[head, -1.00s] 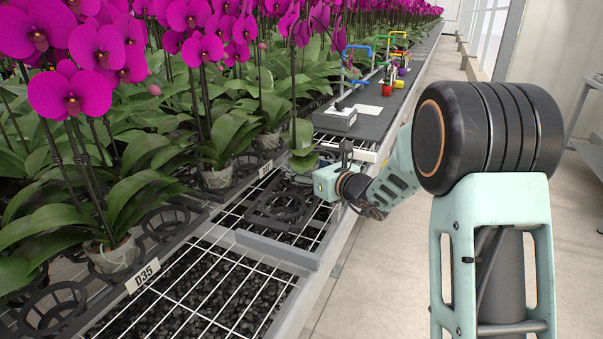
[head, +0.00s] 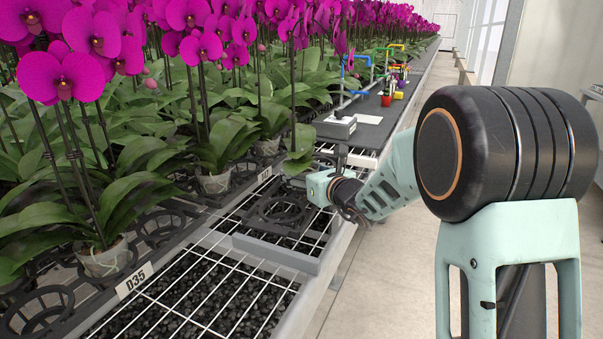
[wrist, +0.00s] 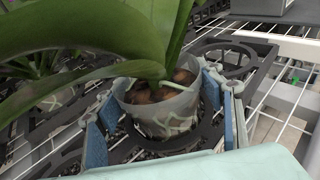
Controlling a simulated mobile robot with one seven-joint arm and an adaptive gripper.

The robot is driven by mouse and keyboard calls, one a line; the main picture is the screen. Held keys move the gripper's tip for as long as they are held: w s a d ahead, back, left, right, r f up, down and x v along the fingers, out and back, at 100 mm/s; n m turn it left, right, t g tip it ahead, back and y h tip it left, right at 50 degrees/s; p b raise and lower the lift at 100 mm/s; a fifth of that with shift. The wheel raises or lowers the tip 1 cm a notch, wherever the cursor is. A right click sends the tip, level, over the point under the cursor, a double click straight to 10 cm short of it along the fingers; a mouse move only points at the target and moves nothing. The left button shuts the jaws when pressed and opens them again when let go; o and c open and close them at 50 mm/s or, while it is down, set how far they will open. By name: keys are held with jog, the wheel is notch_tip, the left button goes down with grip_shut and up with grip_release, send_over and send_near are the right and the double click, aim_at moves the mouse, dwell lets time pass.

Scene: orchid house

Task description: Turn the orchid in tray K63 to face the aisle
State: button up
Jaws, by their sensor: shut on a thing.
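My gripper (head: 304,184) is low over the bench edge at the near end of the work mat, around an orchid pot. In the wrist view my gripper (wrist: 160,118) has blue-padded fingers on both sides of the clear plastic pot (wrist: 165,104), shut on it. The pot shows bark and pale roots and sits within a dark ring holder (wrist: 195,143). Broad green leaves cover its upper left. In the head view the orchid's leaves (head: 297,150) rise beside the gripper; its pot is hidden there, and which way its flowers face is unclear. No K63 label is readable.
Dense magenta orchids fill the bench at left, close to my gripper. A tray labelled D35 (head: 134,280) stands nearest. An empty black tray (head: 280,222) and bare wire mesh (head: 200,295) lie in front. A grey box (head: 336,128) sits beyond. The aisle floor at right is clear.

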jog(key=shift+f, duration=0.15)
dwell(0.5)
jog(key=o, duration=1.5)
jog(key=shift+o, duration=0.2)
jog(key=shift+f, duration=0.15)
jog(key=o, duration=0.4)
jog(key=shift+o, duration=0.2)
jog(key=shift+v, duration=3.8)
jog(key=shift+d, duration=0.1)
